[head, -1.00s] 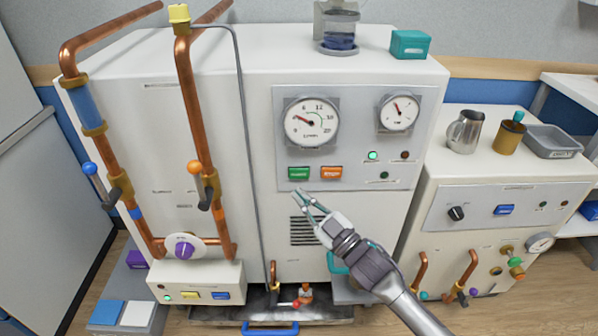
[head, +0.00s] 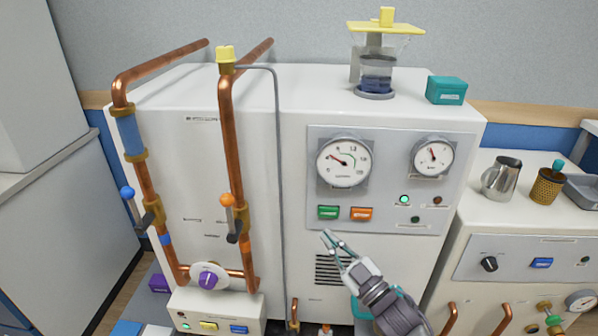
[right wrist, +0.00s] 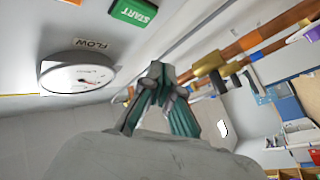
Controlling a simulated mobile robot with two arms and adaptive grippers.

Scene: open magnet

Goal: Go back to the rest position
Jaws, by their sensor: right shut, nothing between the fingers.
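My right gripper (head: 338,250) is in front of the large white machine (head: 240,130), below its green button (head: 328,212) and orange button (head: 361,213) and close to the dark vent slots (head: 328,270). Its fingers are shut with nothing between them. It also shows in the right wrist view (right wrist: 157,72), with the green START button (right wrist: 133,11) and the FLOW gauge (right wrist: 77,74) to its left. It appears apart from the buttons. My left gripper is not in view.
Copper pipes with a blue-handled valve (head: 128,193) and an orange-handled valve (head: 227,200) stand at the machine's left. A glass vessel (head: 376,75) and teal box (head: 446,90) are on top. A lower white unit at right bears a metal jug (head: 501,178).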

